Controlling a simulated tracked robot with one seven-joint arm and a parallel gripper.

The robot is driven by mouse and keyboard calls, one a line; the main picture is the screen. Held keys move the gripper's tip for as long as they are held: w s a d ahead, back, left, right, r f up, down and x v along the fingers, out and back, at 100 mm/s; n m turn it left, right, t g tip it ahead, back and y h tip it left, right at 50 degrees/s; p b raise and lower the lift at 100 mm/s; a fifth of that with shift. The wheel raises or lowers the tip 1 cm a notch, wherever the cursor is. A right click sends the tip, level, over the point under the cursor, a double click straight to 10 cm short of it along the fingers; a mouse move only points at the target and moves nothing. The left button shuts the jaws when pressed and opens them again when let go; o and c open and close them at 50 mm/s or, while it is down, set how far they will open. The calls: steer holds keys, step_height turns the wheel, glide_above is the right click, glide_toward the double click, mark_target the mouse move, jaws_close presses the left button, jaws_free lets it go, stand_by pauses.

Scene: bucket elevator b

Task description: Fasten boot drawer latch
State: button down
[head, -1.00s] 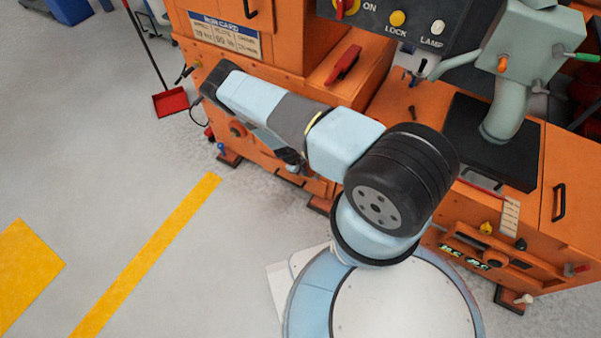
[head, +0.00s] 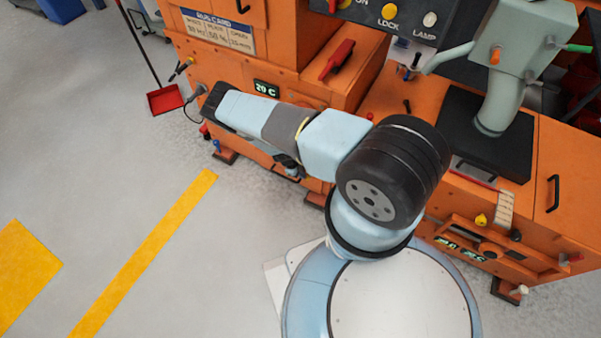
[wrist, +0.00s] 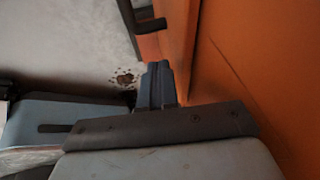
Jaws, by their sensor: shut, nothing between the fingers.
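My gripper (wrist: 160,85) is shut and empty in the wrist view. Its fingertips point along an orange panel (wrist: 245,70), close beside it; I cannot tell whether they touch. A black bracket-like part (wrist: 150,25) sticks out from the panel's left side beyond the fingertips. I cannot tell whether it is a handle or part of the boot drawer latch. In the head view, my arm covers part of the lower front of the orange machine (head: 375,105), and my fingers are hidden behind it. I cannot clearly identify the boot drawer or its latch in either view.
A red lever (head: 338,60) and a control panel (head: 395,22) are on the machine's upper part. A grey-green spout (head: 493,105) stands on a black plate at right. A yellow knob (head: 481,220) is at lower right. A red dustpan (head: 165,99) lies left.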

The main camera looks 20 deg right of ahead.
steer(key=shift+s+d+f, duration=0.35)
steer(key=shift+s+f, duration=0.1)
steer(key=shift+f, duration=0.15)
steer(key=shift+d, duration=0.1)
stand_by(0.5)
steer(key=w+a, duration=0.8)
steer(key=a, duration=0.3)
steer(key=shift+w+r, duration=0.3)
steer(key=shift+r, duration=0.05)
